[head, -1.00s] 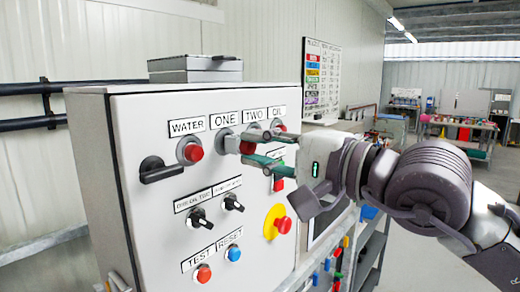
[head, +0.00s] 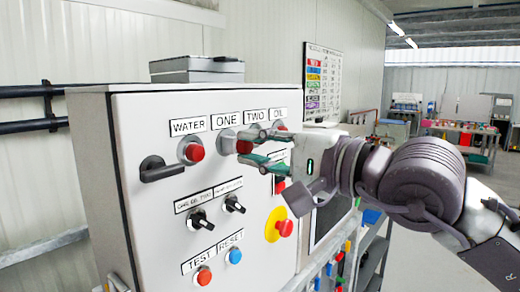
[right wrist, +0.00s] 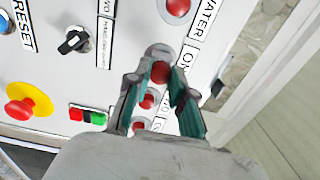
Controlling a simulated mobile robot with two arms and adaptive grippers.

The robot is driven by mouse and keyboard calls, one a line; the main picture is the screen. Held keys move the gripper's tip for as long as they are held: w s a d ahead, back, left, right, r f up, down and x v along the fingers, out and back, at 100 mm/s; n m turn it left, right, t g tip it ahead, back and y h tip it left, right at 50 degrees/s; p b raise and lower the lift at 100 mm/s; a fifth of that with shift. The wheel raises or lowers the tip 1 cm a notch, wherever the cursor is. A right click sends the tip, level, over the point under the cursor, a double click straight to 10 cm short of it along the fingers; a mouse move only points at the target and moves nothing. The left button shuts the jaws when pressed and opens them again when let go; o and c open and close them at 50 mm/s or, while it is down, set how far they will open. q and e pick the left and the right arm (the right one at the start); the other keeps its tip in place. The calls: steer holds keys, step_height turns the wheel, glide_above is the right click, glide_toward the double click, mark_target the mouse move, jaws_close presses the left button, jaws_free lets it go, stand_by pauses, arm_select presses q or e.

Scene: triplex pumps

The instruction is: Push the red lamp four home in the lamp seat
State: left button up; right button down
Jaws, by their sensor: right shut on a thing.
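The red lamp (head: 244,147) is between the fingertips of my right gripper (head: 256,147), in front of the panel under the label ONE. The lamp seat (head: 225,142) is a grey ring on the panel just behind the lamp. In the right wrist view, the lamp (right wrist: 160,72) is between the green-padded fingers (right wrist: 160,80), and part of the seat ring (right wrist: 158,50) shows beyond it. I cannot tell whether any gap is left between lamp and seat. My left gripper is out of view.
The red WATER lamp (head: 193,151) sits left of the held lamp. The OIL lamp (head: 281,126) is partly visible behind my gripper. Below are a black handle (head: 162,170), selector switches (head: 200,219) and a red emergency button on yellow (head: 284,228). A wheeled shelf area stands right of the cabinet.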

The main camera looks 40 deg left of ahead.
steer(key=shift+w+a, duration=0.1)
steer(key=shift+a, duration=1.3)
steer(key=c, duration=0.9)
jaws_free()
steer(key=shift+d, duration=0.1)
steer(key=d, duration=0.8)
steer(key=s+d, duration=0.1)
steer(key=d, duration=0.3)
